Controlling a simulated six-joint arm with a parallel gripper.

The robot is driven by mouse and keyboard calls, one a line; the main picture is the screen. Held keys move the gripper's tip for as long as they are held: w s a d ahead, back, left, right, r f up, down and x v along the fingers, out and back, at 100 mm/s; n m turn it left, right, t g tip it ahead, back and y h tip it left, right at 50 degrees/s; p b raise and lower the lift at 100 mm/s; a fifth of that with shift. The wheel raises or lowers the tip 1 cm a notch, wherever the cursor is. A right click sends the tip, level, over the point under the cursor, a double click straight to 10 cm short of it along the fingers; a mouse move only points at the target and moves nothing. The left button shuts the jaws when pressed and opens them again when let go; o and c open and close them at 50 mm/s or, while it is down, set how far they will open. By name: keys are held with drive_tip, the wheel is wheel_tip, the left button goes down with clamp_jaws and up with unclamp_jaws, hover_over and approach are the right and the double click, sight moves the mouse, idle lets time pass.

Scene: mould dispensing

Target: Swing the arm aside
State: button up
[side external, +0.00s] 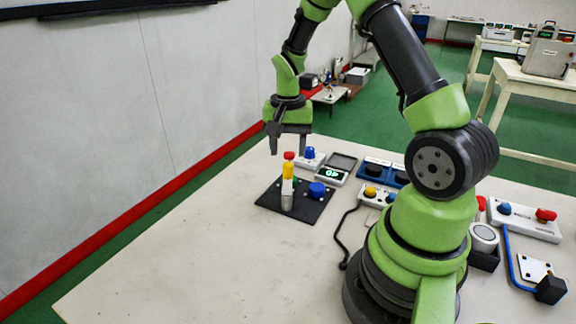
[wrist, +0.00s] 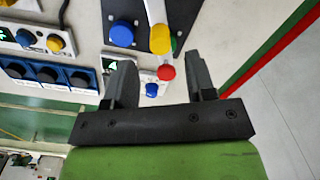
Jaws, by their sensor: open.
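My gripper (side external: 288,146) hangs from the green arm in the side external view, above the far edge of a black plate (side external: 318,208). In the wrist view my gripper (wrist: 160,85) is open, with nothing between its two dark fingers. An upright stack in white, yellow and red (side external: 288,170) stands on the plate, just below and in front of the fingers. In the wrist view its red top (wrist: 166,72) shows in the gap between the fingertips; I cannot tell the height between them. A blue round piece (side external: 317,189) sits on the plate beside the stack.
A small scale (side external: 331,173) and a blue button box (side external: 309,158) stand behind the plate. A blue tray (side external: 375,171) and a control box (side external: 372,195) with a black cable are to the right. The left and front tabletop (side external: 190,250) is clear. A wall stands at left.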

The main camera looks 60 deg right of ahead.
sight(288, 164)
wheel_tip(288, 164, down, 5)
drive_tip(key=shift+f, duration=0.1)
idle(0.3)
clamp_jaws()
